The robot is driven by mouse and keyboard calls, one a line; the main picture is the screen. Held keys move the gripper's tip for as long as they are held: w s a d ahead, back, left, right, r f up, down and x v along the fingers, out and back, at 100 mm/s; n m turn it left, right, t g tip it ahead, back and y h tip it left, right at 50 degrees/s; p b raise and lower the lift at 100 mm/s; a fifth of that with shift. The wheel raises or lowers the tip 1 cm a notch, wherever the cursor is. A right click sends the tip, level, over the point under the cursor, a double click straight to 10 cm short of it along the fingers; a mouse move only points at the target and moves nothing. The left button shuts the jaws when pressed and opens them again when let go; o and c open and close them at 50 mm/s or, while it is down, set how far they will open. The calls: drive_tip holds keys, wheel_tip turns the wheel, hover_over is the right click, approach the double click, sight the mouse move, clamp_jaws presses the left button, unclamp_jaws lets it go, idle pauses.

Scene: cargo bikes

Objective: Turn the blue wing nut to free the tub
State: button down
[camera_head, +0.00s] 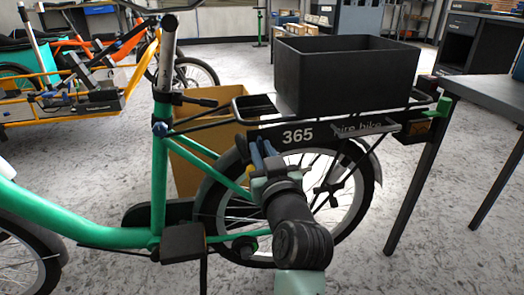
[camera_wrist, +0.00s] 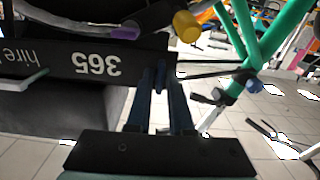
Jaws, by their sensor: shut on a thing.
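The black tub (camera_head: 345,72) sits upright on the rear rack of the green bike, above the dark board marked 365 (camera_head: 297,136). The wrist view is upside down; there the board (camera_wrist: 95,65) and the tub's dark wall (camera_wrist: 85,108) lie left of my fingers. My gripper (camera_head: 258,150) reaches up to the front end of the rack board. In the wrist view its dark blue fingers (camera_wrist: 160,78) are close together around a small blue part, seemingly the blue wing nut (camera_wrist: 160,76). The fingers hide most of it in both views.
A yellow knob (camera_wrist: 187,27) and a purple part (camera_wrist: 125,33) are near the fingers. A blue clamp knob (camera_head: 160,128) is on the seat tube. A cardboard box (camera_head: 205,150) stands behind the bike. A dark table (camera_head: 490,95) stands at right.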

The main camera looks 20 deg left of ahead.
drive_tip(key=c, duration=0.8)
unclamp_jaws()
drive_tip(key=p+v, duration=0.4)
drive_tip(key=v, duration=0.9)
drive_tip(key=shift+p, duration=0.3)
drive_tip(key=w+d+r+m+t+h+p, duration=0.1)
drive_tip(key=d+r+t+p, duration=0.15)
drive_tip(key=r, duration=0.65)
drive_tip(key=d+r+t+h+p, duration=0.1)
drive_tip(key=r+p, duration=0.3)
drive_tip(key=r, duration=0.4)
drive_tip(key=s+d+r+m+t+h+p, duration=0.2)
drive_tip(key=s+d+r+t+h+p, duration=0.15)
drive_tip(key=r, duration=0.85)
drive_tip(key=s+d+r+m+t+h+p, duration=0.2)
drive_tip(key=s+r+p, duration=0.2)
drive_tip(key=r, duration=0.8)
drive_tip(key=s+d+r+m+t+h+p, duration=0.2)
drive_tip(key=s+r+t+p, duration=0.1)
drive_tip(key=r, duration=0.9)
wheel_tip(320, 180, up, 37)
drive_tip(key=p, duration=3.7)
drive_tip(key=shift+s+d+r, duration=0.15)
drive_tip(key=shift+s+d, duration=0.05)
